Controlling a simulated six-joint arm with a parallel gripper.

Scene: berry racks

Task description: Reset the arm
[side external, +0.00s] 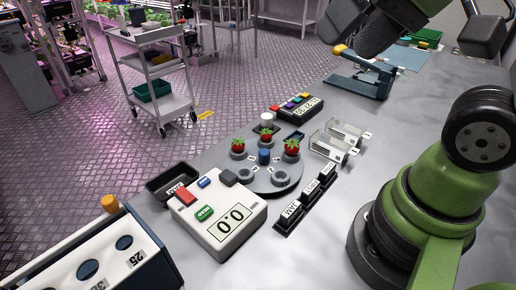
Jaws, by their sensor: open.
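My gripper (352,34) is at the top of the view, right of centre, partly cut off by the frame edge. Its dark jaws are apart, and I see nothing between them. It is high above the grey table (320,235), clear of the berry rack. The round grey rack (262,182) stands mid-table and bears several red berries (266,134) with green leaves in its cups. Some cups at its front are empty. A blue knob (264,157) sits at its middle.
A white scale (218,226) reading 0.0 stands in front of the rack. Dark labelled blocks (305,198) and clear boxes (338,140) are to its right. A blue stapler-like press (360,75) stands behind. A numbered box (95,262) is at front left. A cart (150,75) stands beyond.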

